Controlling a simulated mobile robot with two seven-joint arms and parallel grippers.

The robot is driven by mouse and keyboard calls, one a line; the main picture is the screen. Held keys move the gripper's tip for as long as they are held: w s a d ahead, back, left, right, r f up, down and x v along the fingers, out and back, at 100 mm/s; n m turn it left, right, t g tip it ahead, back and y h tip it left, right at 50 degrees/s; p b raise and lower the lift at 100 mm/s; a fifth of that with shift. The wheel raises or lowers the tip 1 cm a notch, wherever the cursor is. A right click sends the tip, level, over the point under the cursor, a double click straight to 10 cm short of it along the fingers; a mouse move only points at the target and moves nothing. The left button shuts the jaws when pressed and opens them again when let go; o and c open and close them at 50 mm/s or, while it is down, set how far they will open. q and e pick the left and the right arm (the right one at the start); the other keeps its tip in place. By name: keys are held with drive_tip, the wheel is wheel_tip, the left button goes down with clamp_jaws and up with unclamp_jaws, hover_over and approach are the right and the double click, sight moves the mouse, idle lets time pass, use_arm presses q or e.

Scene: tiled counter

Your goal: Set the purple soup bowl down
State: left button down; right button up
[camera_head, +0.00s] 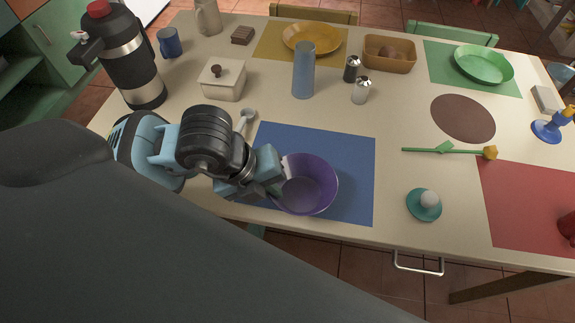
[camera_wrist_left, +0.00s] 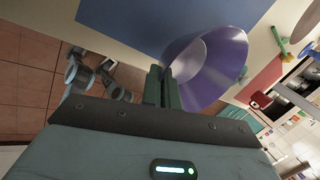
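The purple soup bowl (camera_head: 312,188) is over the front part of the blue placemat (camera_head: 345,150), its open side up. I cannot tell whether its base touches the mat. My left gripper (camera_head: 281,178) is at the bowl's left rim. In the left wrist view the green fingers (camera_wrist_left: 163,76) are close together on the edge of the bowl (camera_wrist_left: 212,62), shut on its rim. The fingertips are partly hidden by the bowl.
A spoon (camera_head: 246,119) lies just left of the mat, near my left arm. A blue tumbler (camera_head: 303,70) and shakers (camera_head: 360,91) stand behind it. A teal dish with an egg-like object (camera_head: 424,205) is to the right. The table's front edge is close to the bowl.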

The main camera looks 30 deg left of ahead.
use_arm(q)
drive_tip(key=w, duration=0.2)
drive_tip(key=w+a, duration=0.1)
drive_tip(key=w, duration=0.4)
drive_tip(key=shift+w+a+f, duration=0.15)
drive_tip(key=shift+w, duration=0.2)
drive_tip(key=shift+w+a, duration=0.1)
drive_tip(key=shift+w, duration=0.3)
drive_tip(key=shift+f, duration=1.8)
drive_tip(key=c, duration=1.7)
unclamp_jaws()
drive_tip(key=shift+f, duration=0.1)
